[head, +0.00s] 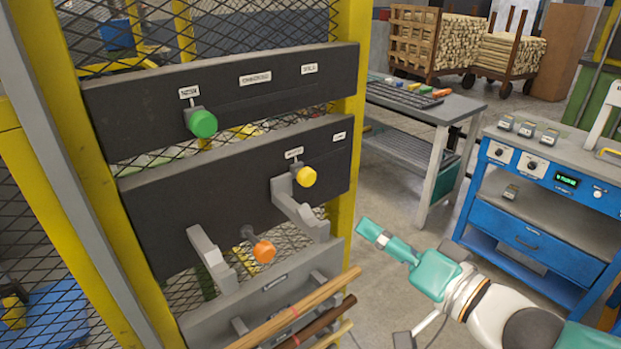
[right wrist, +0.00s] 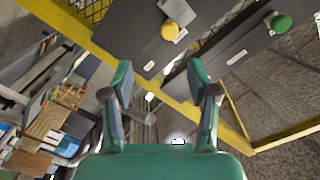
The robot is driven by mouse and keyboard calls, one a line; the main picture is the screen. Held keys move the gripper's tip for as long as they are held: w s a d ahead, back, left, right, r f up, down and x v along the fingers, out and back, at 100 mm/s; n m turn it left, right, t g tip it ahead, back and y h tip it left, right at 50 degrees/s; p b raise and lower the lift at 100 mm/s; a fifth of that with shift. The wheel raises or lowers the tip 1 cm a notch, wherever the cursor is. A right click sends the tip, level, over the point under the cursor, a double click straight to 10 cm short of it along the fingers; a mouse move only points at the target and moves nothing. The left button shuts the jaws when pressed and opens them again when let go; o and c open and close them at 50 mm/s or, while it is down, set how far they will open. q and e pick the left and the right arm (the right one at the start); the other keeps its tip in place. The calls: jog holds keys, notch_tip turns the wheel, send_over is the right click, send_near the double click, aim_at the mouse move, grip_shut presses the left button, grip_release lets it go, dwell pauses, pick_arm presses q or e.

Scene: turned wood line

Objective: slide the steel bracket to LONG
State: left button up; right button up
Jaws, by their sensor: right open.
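A grey steel bracket (head: 300,213) sits on the middle dark board (head: 225,195), beside a grey block with a yellow knob (head: 306,176). A small label is above the knob, and another label (head: 340,136) is further right; their lettering is too small to read surely. In the right wrist view the yellow knob (right wrist: 174,31) is beyond the fingertips, toward the top. My right gripper (head: 388,243) is open and empty, to the right of and below the knob, apart from it. In the right wrist view its two teal fingers (right wrist: 159,82) are spread. My left gripper is not in view.
A green knob (head: 203,123) is on the upper board, and an orange knob (head: 263,250) hangs lower. Another grey bracket (head: 210,257) is at left. Wooden rods (head: 300,310) lie below. A yellow post (head: 347,190) edges the rack. A blue bench (head: 540,200) stands right.

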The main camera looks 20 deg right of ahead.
jog(key=r, duration=0.1)
jog(key=p, duration=0.5)
send_near(310, 181)
jog(key=x, duration=0.9)
jog(key=shift+w, duration=0.3)
grip_shut()
